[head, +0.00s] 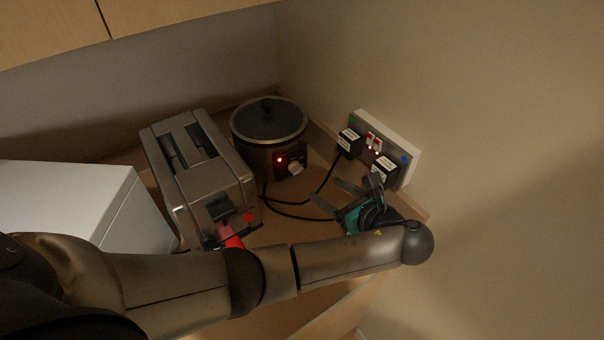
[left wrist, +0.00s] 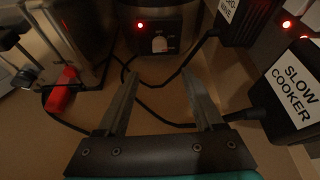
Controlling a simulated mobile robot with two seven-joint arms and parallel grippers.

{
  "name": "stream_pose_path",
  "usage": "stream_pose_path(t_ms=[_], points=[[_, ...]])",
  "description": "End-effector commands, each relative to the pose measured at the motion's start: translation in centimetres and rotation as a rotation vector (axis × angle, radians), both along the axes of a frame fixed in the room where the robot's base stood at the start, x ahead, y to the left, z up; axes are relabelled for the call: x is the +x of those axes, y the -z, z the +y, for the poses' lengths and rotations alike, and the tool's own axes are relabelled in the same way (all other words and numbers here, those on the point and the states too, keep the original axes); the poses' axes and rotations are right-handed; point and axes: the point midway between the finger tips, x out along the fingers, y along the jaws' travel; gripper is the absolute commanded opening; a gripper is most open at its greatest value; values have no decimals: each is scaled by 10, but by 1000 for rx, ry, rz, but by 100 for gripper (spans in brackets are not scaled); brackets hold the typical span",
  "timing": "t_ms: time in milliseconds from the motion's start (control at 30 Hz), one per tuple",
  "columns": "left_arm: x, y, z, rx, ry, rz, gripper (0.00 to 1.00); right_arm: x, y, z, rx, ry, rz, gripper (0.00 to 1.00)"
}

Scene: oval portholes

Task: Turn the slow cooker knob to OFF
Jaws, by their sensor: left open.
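The slow cooker (head: 268,128) stands in the back corner of the counter, dark with a lidded top. Its pale knob (head: 295,168) is on the front panel beside a lit red lamp (head: 279,160). The knob (left wrist: 159,45) also shows at the top middle of the left wrist view; its marks are too small to read. My left gripper (head: 325,189) is open and empty, in front of the cooker and apart from the knob. In the left wrist view the open fingers (left wrist: 160,78) point toward the knob, with a gap between. My right gripper is not in view.
A metal toaster (head: 190,160) stands left of the cooker, with a red object (left wrist: 62,92) at its front. A white box (head: 80,195) is further left. A wall socket (head: 400,150) holds plugs, one labelled SLOW COOKER (left wrist: 290,88). Black cables (head: 290,208) lie on the counter.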

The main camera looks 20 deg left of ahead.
Motion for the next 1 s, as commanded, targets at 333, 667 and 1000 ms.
stream_pose_path(t_ms=[333, 667, 1000], points=[[37, 30, 61, 1, -3, -2, 68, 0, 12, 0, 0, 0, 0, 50], [55, 43, 89, -2, 0, -3, 68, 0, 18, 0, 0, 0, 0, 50], [56, 44, 90, -2, -1, -3, 65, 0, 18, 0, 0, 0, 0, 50]])
